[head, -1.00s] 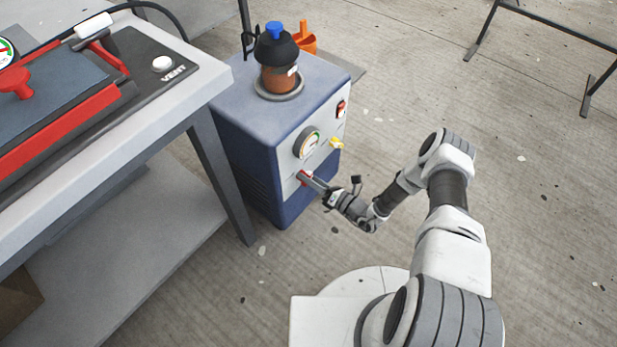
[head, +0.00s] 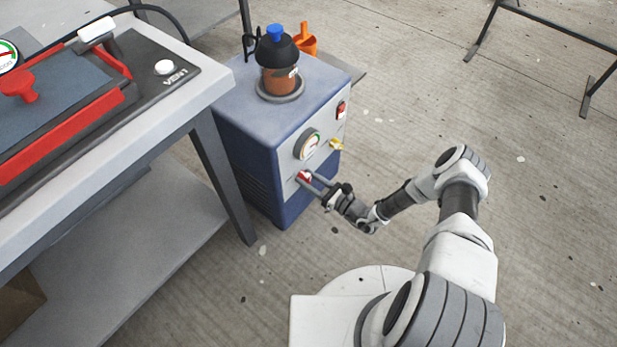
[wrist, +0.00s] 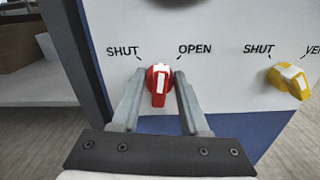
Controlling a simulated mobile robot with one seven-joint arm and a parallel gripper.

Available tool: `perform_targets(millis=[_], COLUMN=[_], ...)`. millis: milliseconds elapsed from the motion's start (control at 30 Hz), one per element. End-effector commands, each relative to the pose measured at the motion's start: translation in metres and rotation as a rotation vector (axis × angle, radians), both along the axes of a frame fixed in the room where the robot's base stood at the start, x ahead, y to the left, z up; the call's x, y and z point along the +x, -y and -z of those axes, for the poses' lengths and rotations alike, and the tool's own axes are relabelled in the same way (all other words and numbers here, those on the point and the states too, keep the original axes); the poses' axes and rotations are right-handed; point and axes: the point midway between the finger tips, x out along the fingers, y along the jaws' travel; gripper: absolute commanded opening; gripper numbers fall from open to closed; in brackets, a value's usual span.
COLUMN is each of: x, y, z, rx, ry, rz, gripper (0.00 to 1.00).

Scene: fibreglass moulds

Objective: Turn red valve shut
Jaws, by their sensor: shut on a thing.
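The red valve (wrist: 160,85) is a small red knob with a white stripe on the front panel of the blue machine (head: 245,135). SHUT is printed to its upper left and OPEN to its upper right. In the wrist view the stripe stands nearly upright, between the two marks. My gripper (wrist: 160,76) is shut on the red valve, with one finger on each side of the knob. In the head view the valve (head: 304,176) is small and partly covered by the fingertips.
A yellow valve (wrist: 289,79) sits to the right on the same panel, with a gauge (head: 308,145) above the red valve and a red switch (head: 341,110) higher up. A workbench (head: 190,95) stands close on the left.

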Motion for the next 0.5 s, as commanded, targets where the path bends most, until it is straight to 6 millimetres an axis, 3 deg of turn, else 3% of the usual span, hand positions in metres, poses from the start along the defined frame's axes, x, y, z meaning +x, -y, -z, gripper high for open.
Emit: perform_targets(millis=[500], x=[-0.0014], y=[-0.0011], z=[-0.0015], rx=[-0.300], ry=[0.385], rz=[0.003], gripper=[0.00])
